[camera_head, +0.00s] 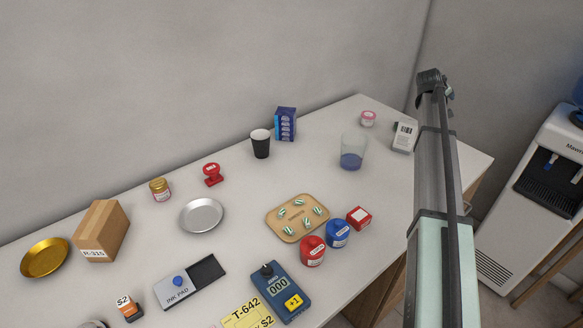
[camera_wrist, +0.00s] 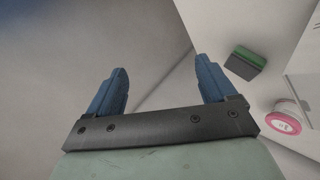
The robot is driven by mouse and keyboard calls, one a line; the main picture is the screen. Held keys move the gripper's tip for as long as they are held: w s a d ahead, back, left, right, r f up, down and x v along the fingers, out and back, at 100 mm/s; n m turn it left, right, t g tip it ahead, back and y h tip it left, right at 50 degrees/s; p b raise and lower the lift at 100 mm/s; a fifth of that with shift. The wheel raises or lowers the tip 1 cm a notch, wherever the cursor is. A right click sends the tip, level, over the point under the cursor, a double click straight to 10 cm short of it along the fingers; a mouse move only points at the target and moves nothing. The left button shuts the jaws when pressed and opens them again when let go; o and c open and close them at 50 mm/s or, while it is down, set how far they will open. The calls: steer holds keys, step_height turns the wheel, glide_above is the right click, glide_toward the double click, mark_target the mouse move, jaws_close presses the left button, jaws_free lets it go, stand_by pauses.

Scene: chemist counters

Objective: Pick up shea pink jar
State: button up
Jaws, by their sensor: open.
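The small pink jar (camera_head: 368,118) with a pink lid stands at the far right end of the counter, near the back wall. In the wrist view the pink-rimmed jar (camera_wrist: 284,124) shows at the lower right, outside the space between the fingers. My gripper (camera_wrist: 165,82) is open and empty, with its two blue fingers apart and nothing between them. In the head view my arm rises at the right, and the fingers are hard to make out there. My gripper is apart from the jar.
A white box with a barcode (camera_head: 404,137) stands just right of the jar, close to my arm. A clear beaker with blue liquid (camera_head: 351,156) stands in front. A water dispenser (camera_head: 540,190) stands right of the counter.

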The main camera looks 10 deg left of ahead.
steer(key=a+r+n+y, duration=0.1)
steer(key=a+r, duration=0.2)
steer(key=a, duration=1.4)
steer(key=a+r+n+y, duration=0.1)
steer(key=a+r, duration=0.2)
steer(key=a, duration=1.4)
steer(key=s+a+f+n+g+y, duration=0.15)
steer(key=s+a, duration=0.35)
steer(key=a, duration=0.7)
steer(key=s+a+f+n+g+y, duration=0.15)
steer(key=s+a, duration=0.35)
steer(key=a, duration=0.7)
steer(key=n+g+y, duration=0.2)
steer(key=n+g, duration=0.3)
steer(key=n, duration=0.2)
glide_toward(157, 183)
step_height(157, 183, down, 12)
steer(key=shift+a+f, duration=0.1)
steer(key=shift+f, duration=0.15)
